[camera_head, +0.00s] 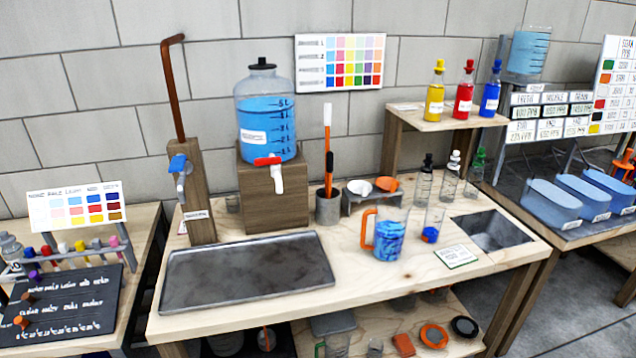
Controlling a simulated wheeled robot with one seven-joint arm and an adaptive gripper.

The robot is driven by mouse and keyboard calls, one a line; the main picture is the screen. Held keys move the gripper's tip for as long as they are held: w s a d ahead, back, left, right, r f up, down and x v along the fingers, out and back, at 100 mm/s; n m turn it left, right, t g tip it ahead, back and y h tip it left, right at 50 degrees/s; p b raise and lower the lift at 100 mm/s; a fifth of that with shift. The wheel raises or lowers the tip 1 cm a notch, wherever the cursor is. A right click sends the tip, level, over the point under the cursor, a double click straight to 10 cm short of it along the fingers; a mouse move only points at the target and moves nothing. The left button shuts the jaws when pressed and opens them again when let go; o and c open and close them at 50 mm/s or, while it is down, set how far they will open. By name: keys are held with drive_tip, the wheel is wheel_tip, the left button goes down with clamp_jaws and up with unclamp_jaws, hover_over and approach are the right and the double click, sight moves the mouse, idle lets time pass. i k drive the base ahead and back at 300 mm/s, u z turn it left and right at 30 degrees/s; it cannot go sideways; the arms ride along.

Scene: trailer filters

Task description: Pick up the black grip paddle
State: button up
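A slim orange paddle with a black grip (329,165) stands upright in a grey cylindrical holder (328,208) on the wooden table. Its lower end is hidden inside the holder. A second orange stick with a white tip (327,115) stands in the same holder, close behind it, and rises higher. The two overlap in the picture, so I cannot tell exactly where one ends and the other begins. My gripper is not in view.
Left of the holder, a wooden block (272,196) carries a blue-filled dispenser (266,115). A grey stand with small bowls (372,198) is close on the right. A blue pitcher (389,238) and a dark tray (246,274) stand nearer the front. Pale tabletop (345,270) between them is clear.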

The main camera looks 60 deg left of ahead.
sight(329, 155)
drive_tip(key=k, duration=1.2)
drive_tip(key=u, duration=1.85)
drive_tip(key=i, duration=0.5)
drive_tip(key=z, duration=0.05)
